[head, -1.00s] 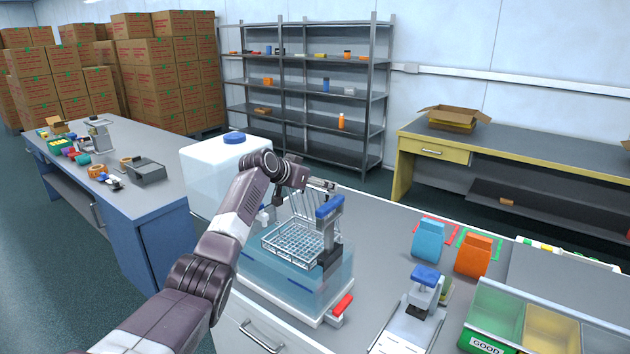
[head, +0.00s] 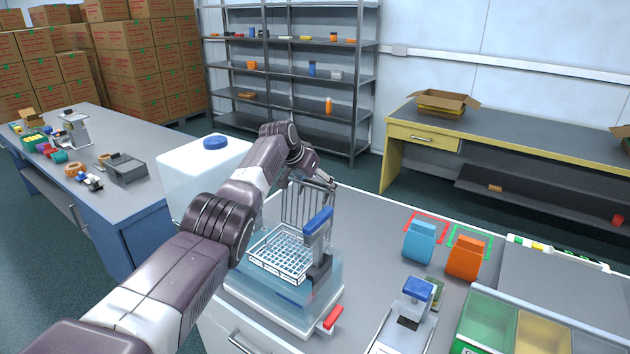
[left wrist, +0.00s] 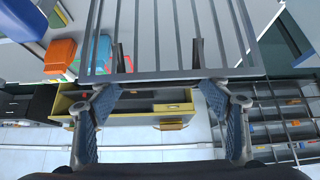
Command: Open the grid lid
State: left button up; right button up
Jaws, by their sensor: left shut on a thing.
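The grid lid (head: 308,205) stands raised, close to upright, at the back of the clear water bath (head: 285,298) in the head view. Its bars fill the top of the left wrist view (left wrist: 165,42). My left gripper (head: 324,181) is shut on the lid's upper edge. In the left wrist view its two blue-padded fingers (left wrist: 160,90) meet the lid's edge bar. The wire basket (head: 281,254) of the bath is uncovered below. A blue-topped post (head: 318,228) stands at the bath's right side. My right gripper is out of view.
A blue pouch (head: 420,241) and an orange pouch (head: 466,257) stand right of the bath. A blue-handled device (head: 417,291) and green and yellow bins (head: 490,318) are nearer. A white tank (head: 190,175) stands left, behind my arm.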

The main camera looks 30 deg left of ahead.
pick_arm(q)
jog(key=shift+s+a+f, duration=0.1)
jog(key=shift+s+f, duration=0.1)
jog(key=shift+f, duration=0.1)
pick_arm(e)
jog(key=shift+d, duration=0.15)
pick_arm(q)
jog(key=o, duration=1.4)
jog(key=shift+o, duration=0.3)
jog(key=shift+s+r, duration=0.1)
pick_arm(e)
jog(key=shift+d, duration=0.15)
pick_arm(q)
jog(key=shift+r, duration=0.15)
jog(key=shift+s+r, duration=0.1)
jog(key=shift+r, duration=0.25)
jog(key=v, duration=1.1)
jog(key=shift+s, duration=0.15)
jog(key=shift+a, duration=0.15)
